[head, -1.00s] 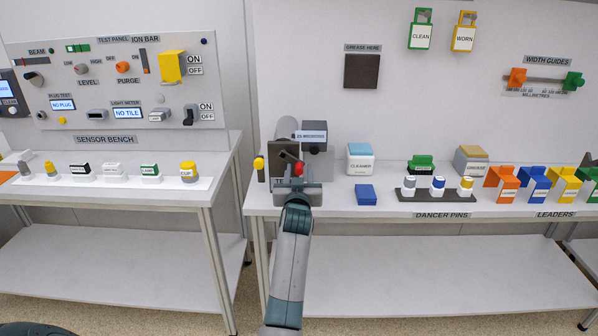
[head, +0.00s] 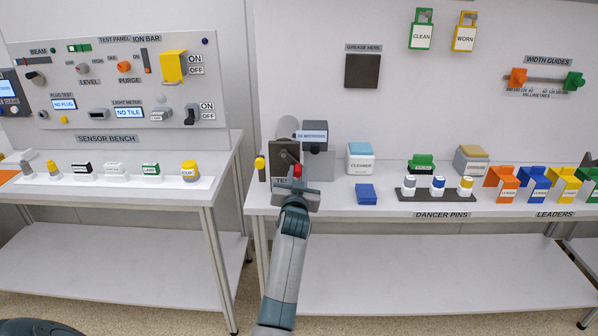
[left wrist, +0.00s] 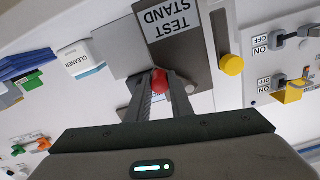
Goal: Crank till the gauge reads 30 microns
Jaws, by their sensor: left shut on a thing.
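The test stand (head: 286,150) is a dark block with a grey roll behind it, on the near left of the right-hand bench. Its red crank knob (head: 297,171) shows low on its front. My left gripper (head: 297,184) is shut on the red knob, which also shows between the fingertips in the left wrist view (left wrist: 160,80). The gauge (head: 315,135) is a dark box with a small lit display just right of the stand. Its reading looks like twenty-something microns, but the last digit is too small to tell. My right gripper is not in view.
A yellow knob (head: 260,164) stands left of the stand. A cleaner box (head: 360,158) and a blue block (head: 366,194) are to the right, with a dancer pin rack (head: 437,195) beyond. The sensor bench (head: 110,188) is at the left, across a gap.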

